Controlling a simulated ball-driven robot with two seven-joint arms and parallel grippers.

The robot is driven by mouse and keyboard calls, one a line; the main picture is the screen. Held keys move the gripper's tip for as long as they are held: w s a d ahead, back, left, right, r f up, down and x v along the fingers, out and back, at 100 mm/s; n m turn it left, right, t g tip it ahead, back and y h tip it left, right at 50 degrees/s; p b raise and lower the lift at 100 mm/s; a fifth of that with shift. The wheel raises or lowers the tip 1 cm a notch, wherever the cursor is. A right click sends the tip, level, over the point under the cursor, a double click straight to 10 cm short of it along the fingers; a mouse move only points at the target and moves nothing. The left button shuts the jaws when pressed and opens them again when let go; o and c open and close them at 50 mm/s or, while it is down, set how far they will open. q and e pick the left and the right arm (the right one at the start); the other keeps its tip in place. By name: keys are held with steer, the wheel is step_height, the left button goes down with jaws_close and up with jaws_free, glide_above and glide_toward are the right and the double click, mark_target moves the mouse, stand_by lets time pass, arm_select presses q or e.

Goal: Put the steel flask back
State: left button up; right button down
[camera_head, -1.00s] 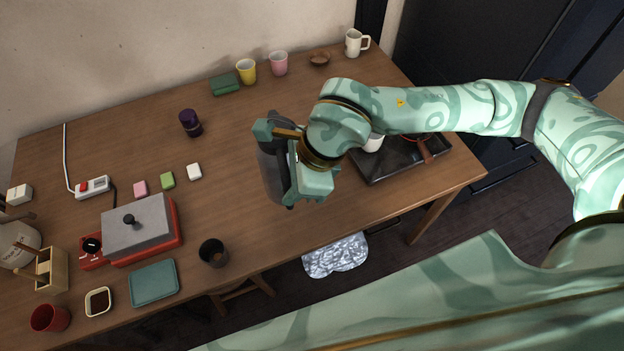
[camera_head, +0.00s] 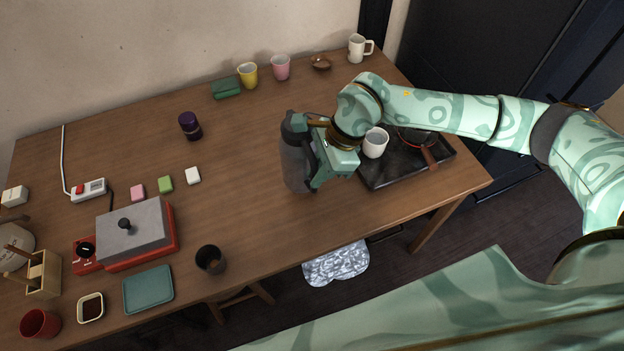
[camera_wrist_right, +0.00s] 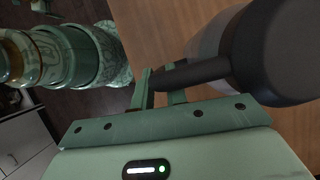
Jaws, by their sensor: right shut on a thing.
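The steel flask (camera_head: 296,168) is a tall grey bottle with a dark lid and a handle. It is nearly upright at the right-middle of the table, left of the black tray (camera_head: 380,183). I cannot tell whether its base touches the table. My right gripper (camera_head: 314,150) is at its right side, shut on its handle. In the right wrist view, the fingers of my right gripper (camera_wrist_right: 160,92) close around the dark handle of the flask (camera_wrist_right: 275,50). My left gripper is not in view.
The tray holds a white cup (camera_head: 375,143) and a red-rimmed item with a brown handle (camera_head: 430,157). A dark cup (camera_head: 210,260) stands near the front edge. A purple jar (camera_head: 190,126) stands further back. The table between jar and flask is clear.

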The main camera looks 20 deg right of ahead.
steer(key=shift+w+d+f+b, duration=0.2)
steer(key=shift+w+f, duration=0.1)
steer(key=shift+f, duration=0.5)
steer(key=shift+w+d+f+b, duration=0.1)
steer(key=shift+w+f+b, duration=0.15)
steer(key=shift+f, duration=0.55)
steer(key=shift+w+d+f+b, duration=0.15)
steer(key=shift+w+f, duration=0.15)
steer(key=shift+f, duration=0.65)
steer(key=c, duration=1.4)
jaws_free()
steer(key=shift+s, duration=0.15)
steer(key=p+v, duration=0.2)
steer(key=v, duration=1)
